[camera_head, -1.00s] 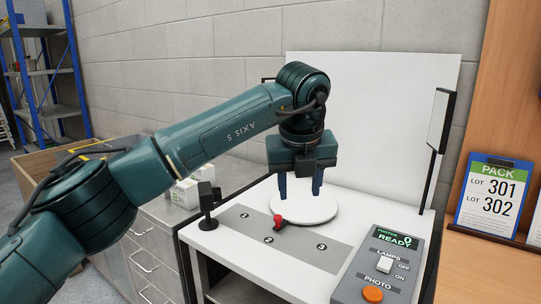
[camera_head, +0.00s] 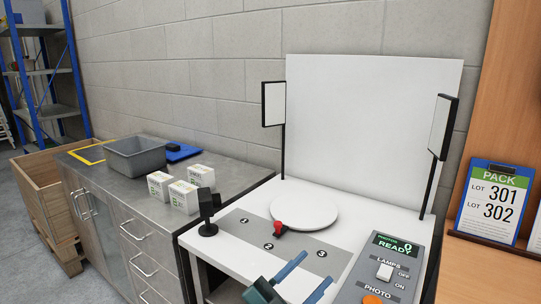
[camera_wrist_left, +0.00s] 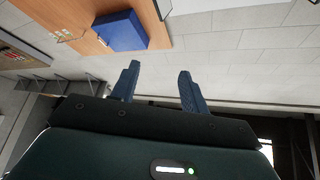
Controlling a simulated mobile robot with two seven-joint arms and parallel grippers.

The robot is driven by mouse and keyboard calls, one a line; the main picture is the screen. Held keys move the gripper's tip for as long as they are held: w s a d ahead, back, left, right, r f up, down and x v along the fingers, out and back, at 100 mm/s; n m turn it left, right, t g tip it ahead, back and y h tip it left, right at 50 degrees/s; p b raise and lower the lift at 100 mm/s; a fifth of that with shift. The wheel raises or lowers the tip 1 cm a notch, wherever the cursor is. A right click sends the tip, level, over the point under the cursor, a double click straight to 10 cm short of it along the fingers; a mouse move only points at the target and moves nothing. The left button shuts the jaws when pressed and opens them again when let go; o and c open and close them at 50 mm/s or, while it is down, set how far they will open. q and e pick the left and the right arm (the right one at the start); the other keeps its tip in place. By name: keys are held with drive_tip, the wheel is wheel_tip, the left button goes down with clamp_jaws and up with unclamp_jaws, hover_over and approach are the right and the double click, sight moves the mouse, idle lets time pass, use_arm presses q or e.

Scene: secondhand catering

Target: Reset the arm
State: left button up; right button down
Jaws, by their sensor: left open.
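My left gripper (camera_head: 305,277) shows at the bottom of the head view, low in front of the photo table. Its two blue fingers are apart with nothing between them. In the left wrist view the fingers (camera_wrist_left: 158,88) are also apart and empty, with wall and a wooden panel beyond. Most of my left arm is out of the head view. My right gripper is in neither view.
The white photo table holds a round turntable (camera_head: 303,209), a red knob (camera_head: 279,228), a small black camera (camera_head: 208,210) and a control panel (camera_head: 388,262). Left of it, a steel counter bears a grey bin (camera_head: 137,155) and several white boxes (camera_head: 184,196).

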use_arm(q)
drive_tip(key=s+a+f+n+t+y, duration=0.1)
drive_tip(key=a+f+n+t+y, duration=0.3)
drive_tip(key=a+f+n+y, duration=0.55)
drive_tip(key=s+a+f+n+g+y, duration=0.2)
drive_tip(key=s+a+f, duration=0.3)
drive_tip(key=s+f, duration=0.3)
drive_tip(key=s+a+f+n+g+y+p, duration=0.1)
drive_tip(key=s+a+f+n+g+y, duration=0.2)
drive_tip(key=s+a+f, duration=0.3)
wheel_tip(320, 180, down, 3)
drive_tip(key=shift+s+r+g+y, duration=0.1)
drive_tip(key=shift+s+g+y, duration=0.55)
drive_tip(key=shift+s+g, duration=0.25)
